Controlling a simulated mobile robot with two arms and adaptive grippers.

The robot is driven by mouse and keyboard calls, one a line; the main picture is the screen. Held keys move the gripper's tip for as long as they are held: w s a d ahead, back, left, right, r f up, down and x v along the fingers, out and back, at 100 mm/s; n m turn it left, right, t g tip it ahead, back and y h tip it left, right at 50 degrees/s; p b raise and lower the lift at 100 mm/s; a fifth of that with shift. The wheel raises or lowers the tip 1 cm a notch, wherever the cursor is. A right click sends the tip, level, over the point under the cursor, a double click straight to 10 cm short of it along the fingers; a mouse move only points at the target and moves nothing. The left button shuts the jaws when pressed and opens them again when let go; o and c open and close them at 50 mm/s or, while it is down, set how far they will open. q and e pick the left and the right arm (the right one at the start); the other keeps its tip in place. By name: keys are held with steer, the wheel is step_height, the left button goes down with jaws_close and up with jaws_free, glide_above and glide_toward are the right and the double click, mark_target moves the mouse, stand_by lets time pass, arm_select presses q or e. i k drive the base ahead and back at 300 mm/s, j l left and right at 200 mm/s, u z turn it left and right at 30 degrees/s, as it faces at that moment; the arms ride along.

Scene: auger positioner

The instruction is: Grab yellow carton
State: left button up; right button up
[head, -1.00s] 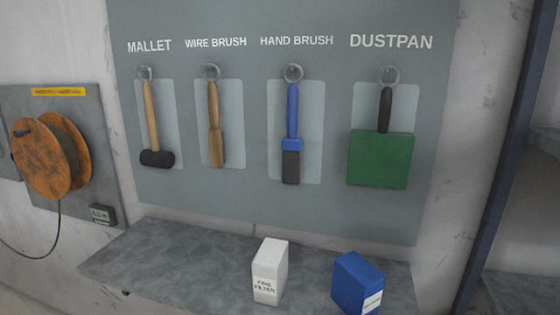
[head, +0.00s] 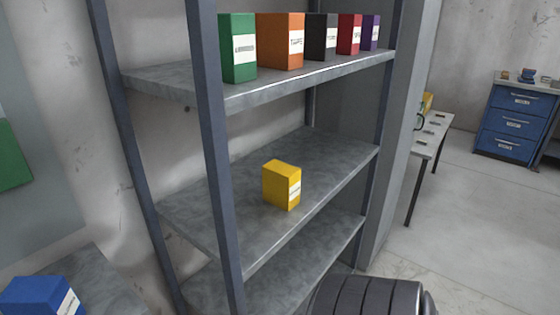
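The yellow carton (head: 281,185) stands upright and alone on the middle shelf (head: 225,224) of a grey metal rack in the head view. It has a white label on its right-facing side and sits near the shelf's front edge. Neither of my grippers is in view.
The upper shelf holds green (head: 238,48), orange (head: 280,41), black (head: 321,37), red (head: 349,34) and purple (head: 370,32) cartons. A rack post (head: 208,150) stands left of the yellow carton. A blue carton (head: 34,296) is at lower left. A dark ribbed cylinder (head: 366,297) is at the bottom. Open floor (head: 470,220) lies right.

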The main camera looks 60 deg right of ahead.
mark_target(281, 181)
steer(key=z, duration=2.05)
